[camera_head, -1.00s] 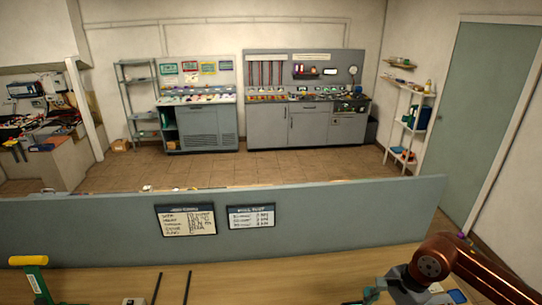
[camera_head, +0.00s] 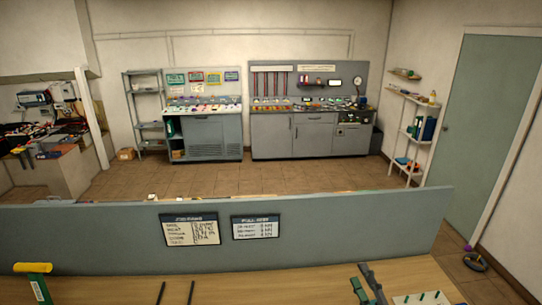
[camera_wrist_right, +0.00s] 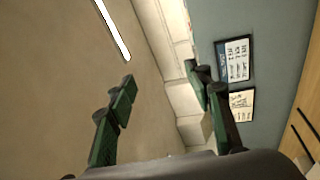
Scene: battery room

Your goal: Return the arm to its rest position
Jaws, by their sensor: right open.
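My right gripper (camera_head: 361,273) shows at the bottom edge of the head view, right of centre. Its dark, green-padded fingers point up the picture in front of the grey partition (camera_head: 300,215). In the right wrist view its two fingers (camera_wrist_right: 160,76) stand apart with nothing between them, so it is open and empty. Most of my right arm is out of the head view. My left gripper and arm are not in view.
The wooden bench (camera_head: 230,285) lies below the partition. On it are a green tool with a yellow handle (camera_head: 33,268), two dark rods and a pale board with green pegs (camera_head: 422,299). Two cards hang on the partition. The bench middle is mostly clear.

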